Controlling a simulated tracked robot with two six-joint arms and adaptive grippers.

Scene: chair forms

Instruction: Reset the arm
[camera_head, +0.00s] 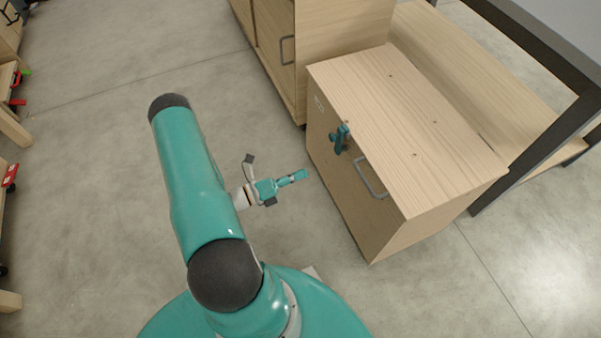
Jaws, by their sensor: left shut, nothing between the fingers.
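My left arm is teal with dark joint caps and reaches up from the bottom of the head view. Its small wrist ends in my left gripper (301,175), which is shut and empty. The gripper points right, towards the front of a light wooden cabinet (410,120), with floor showing between them in the picture. My right gripper is not in view.
The cabinet front has a grey bar handle (370,179) and a small teal and dark object (340,138) at its upper edge. A taller wooden cabinet (275,50) stands behind. A dark-framed table (540,150) is at right. Grey floor (90,180) is clear at left.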

